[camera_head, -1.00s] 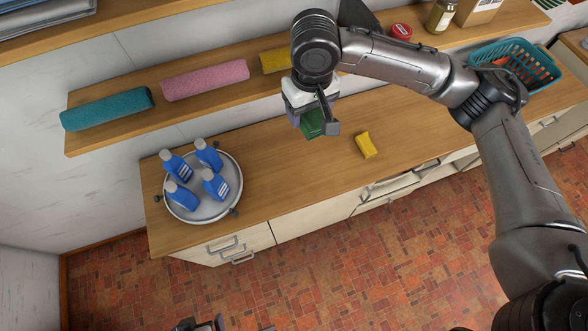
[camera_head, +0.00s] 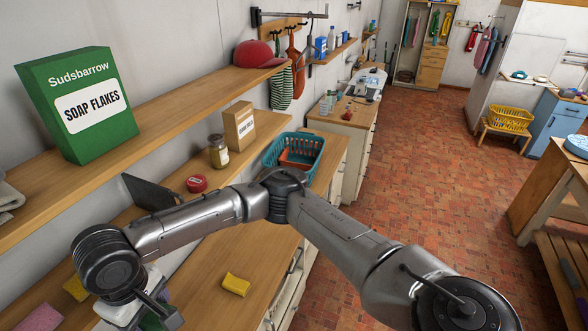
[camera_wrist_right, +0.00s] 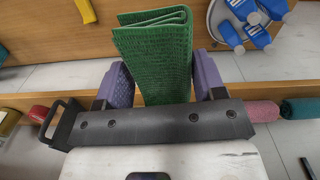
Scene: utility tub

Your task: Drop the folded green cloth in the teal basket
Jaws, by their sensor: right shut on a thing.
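The folded green cloth (camera_wrist_right: 152,62) is held between the purple finger pads of my right gripper (camera_wrist_right: 163,80) in the right wrist view. The teal basket (camera_head: 313,146) stands on the counter further back, beyond my right arm and well apart from the gripper. An orange-red thing (camera_head: 298,155) lies in the basket. My left gripper is out of view.
A yellow sponge (camera_head: 236,284) lies on the counter right of the gripper. Above, a green soap flakes box (camera_head: 85,105) and a red cap (camera_head: 258,54) sit on a higher shelf.

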